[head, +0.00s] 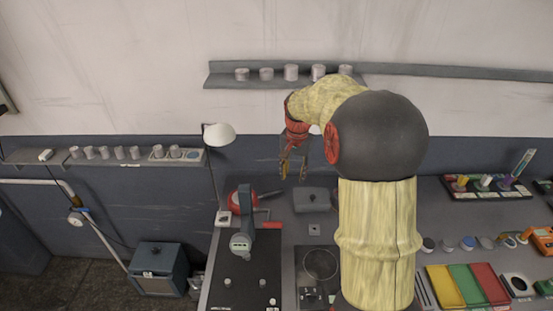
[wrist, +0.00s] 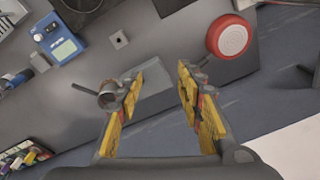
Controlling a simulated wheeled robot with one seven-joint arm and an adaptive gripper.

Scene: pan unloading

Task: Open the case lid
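A grey box-like case (head: 318,205) stands on the bench against the back wall, and its lid looks closed. A small dark knob or latch sits on its top. My gripper (head: 293,170) hangs above the bench, up and slightly left of the case in the head view. In the wrist view my gripper (wrist: 161,72) is open, its yellow fingers apart with nothing between the tips. The grey case (wrist: 158,92) shows behind and between the fingers; the left finger hides part of it. A dark round piece with a thin bar (wrist: 108,97) shows beside the left finger.
A red pan (head: 240,198) lies left of the case; it also shows in the wrist view (wrist: 230,40). A lamp (head: 218,134) stands left of my gripper. A shelf with several cups (head: 291,72) runs above. Coloured trays (head: 467,285) lie at the right.

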